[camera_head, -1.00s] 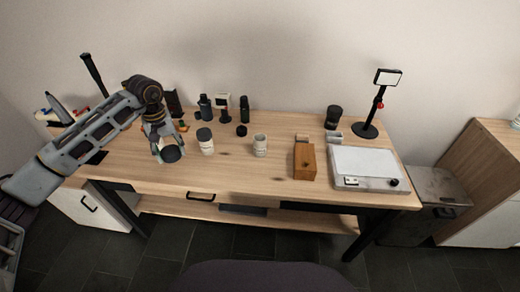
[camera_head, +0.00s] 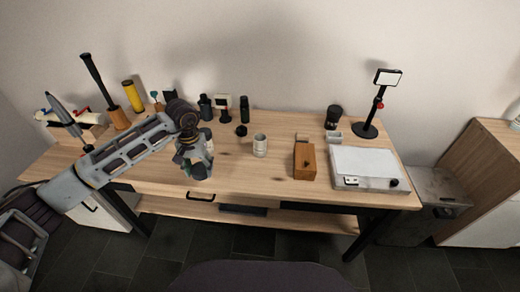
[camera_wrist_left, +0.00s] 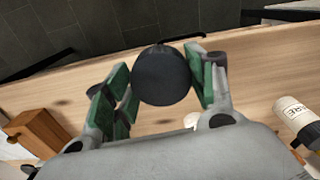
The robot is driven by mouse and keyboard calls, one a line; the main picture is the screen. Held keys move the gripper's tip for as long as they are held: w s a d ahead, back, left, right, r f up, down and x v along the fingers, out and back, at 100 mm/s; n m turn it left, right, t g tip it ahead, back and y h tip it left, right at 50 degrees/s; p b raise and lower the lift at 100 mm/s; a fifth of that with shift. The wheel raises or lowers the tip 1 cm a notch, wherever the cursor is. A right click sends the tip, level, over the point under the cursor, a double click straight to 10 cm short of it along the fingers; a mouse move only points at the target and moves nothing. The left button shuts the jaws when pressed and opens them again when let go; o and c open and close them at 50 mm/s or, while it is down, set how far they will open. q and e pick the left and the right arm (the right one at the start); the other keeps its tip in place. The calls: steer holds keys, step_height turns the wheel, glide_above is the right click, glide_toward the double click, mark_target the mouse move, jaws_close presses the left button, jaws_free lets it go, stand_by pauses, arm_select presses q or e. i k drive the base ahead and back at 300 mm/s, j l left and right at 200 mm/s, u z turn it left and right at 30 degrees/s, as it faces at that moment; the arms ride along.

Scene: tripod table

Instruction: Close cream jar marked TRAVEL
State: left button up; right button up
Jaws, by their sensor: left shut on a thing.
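My left gripper (camera_head: 200,172) is above the front part of the table, left of a pale, lidless-looking jar (camera_head: 260,146). In the left wrist view the gripper (camera_wrist_left: 162,78) is shut on a round black lid (camera_wrist_left: 162,72), held between its green finger pads. A pale piece shows low in the middle of that view (camera_wrist_left: 190,121), mostly hidden by the gripper; it may be the pale jar. A white jar with a dark lid (camera_wrist_left: 294,116) is at right there, its label partly readable as "RE". TRAVEL is not readable. My right gripper is not in view.
A wooden box (camera_head: 304,162) and a white flat device (camera_head: 366,166) stand right of the pale jar. Dark bottles (camera_head: 244,108) and a small black round piece (camera_head: 241,130) are behind. The table (camera_head: 245,181) is clear along its front middle.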

mark_target(260, 140)
steer(key=i+j+z, duration=0.1)
steer(key=j+z, duration=0.3)
steer(key=j, duration=0.15)
steer(key=j+z, duration=0.35)
steer(key=j, duration=0.2)
steer(key=i, duration=0.05)
